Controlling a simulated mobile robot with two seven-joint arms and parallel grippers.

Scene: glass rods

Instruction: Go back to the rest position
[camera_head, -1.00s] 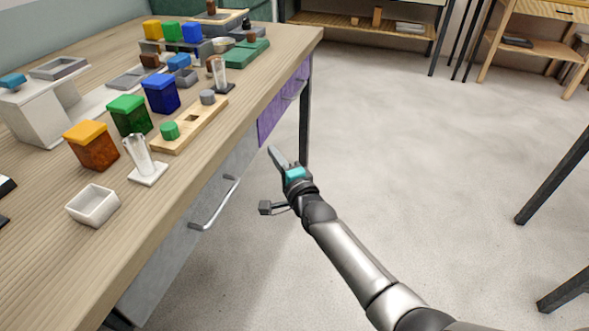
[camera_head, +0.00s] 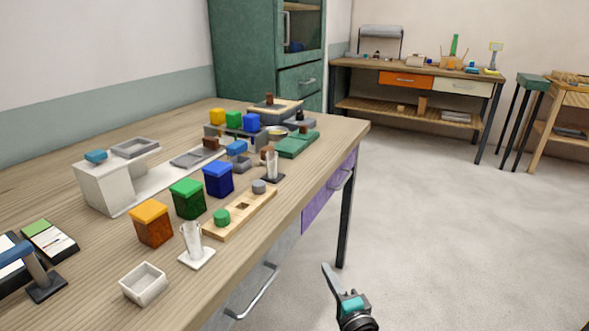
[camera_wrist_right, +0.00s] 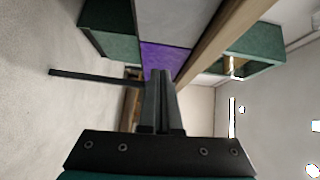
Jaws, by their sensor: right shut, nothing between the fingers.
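My right gripper (camera_head: 328,268) is low in the head view, beside the workbench's right edge and over the floor. In the right wrist view its two fingers (camera_wrist_right: 158,85) are together, with nothing between them. The left gripper is not in view. Two clear glass pieces stand on the bench: one in a white square base (camera_head: 196,243) near the front, one in a dark base (camera_head: 271,166) farther back. The right gripper is apart from both.
The workbench (camera_head: 90,300) carries orange, green and blue lidded containers, a wooden holder (camera_head: 240,215) and a small white dish (camera_head: 144,284). Drawer handles stick out at its side (camera_head: 262,290). The floor (camera_head: 440,240) to the right is clear.

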